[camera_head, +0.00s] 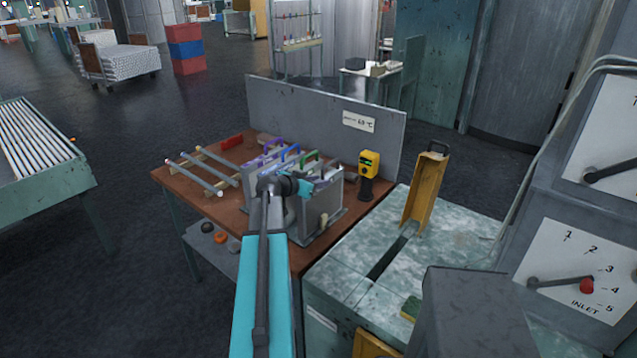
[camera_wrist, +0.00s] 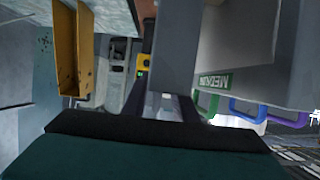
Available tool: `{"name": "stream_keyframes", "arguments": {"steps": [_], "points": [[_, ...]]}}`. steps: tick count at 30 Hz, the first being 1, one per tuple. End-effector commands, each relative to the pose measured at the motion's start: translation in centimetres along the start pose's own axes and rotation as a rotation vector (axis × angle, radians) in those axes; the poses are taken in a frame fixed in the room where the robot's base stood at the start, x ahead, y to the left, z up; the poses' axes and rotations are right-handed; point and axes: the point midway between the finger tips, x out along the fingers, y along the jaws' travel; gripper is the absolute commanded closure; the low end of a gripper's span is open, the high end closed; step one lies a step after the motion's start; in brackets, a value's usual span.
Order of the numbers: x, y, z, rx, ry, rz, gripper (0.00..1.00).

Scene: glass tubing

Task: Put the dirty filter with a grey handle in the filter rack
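The filter rack (camera_head: 327,236) is a grey box on the brown table, with purple, blue and green filter handles along its top. The rack also shows at the right of the wrist view (camera_wrist: 245,60). My gripper (camera_head: 290,186) is over the rack's near part. In the wrist view its fingers (camera_wrist: 168,107) look closed at the end of a grey plate (camera_wrist: 178,45), seen nearly edge-on, which appears to be the dirty filter. Its handle is hidden between the fingers. The plate is beside the rack's wall; I cannot tell whether it is in a slot.
A yellow channel-shaped cover (camera_head: 424,195) with a dark handle stands upright by an open slot (camera_head: 393,250) in the green machine. A yellow handheld device (camera_head: 369,165) stands right of the rack. Glass tubes (camera_head: 205,172) lie at the left. A grey panel (camera_head: 330,125) backs the table.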

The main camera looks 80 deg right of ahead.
Motion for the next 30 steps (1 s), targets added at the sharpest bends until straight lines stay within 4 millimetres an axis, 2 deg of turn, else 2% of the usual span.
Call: {"name": "stream_keyframes", "arguments": {"steps": [1, 2, 17, 23, 30], "points": [[0.0, 0.0, 0.0, 0.0, 0.0, 0.0, 0.65], [0.0, 0.0, 0.0, 0.0, 0.0, 0.0, 0.6], [-0.2, 0.0, -0.2, 0.0, 0.0, 0.0, 0.6], [-1.9, 0.1, 0.1, 0.001, 0.002, -0.002, 0.6], [-5.2, 0.1, 0.2, 0.001, 0.001, -0.002, 0.6]]}}
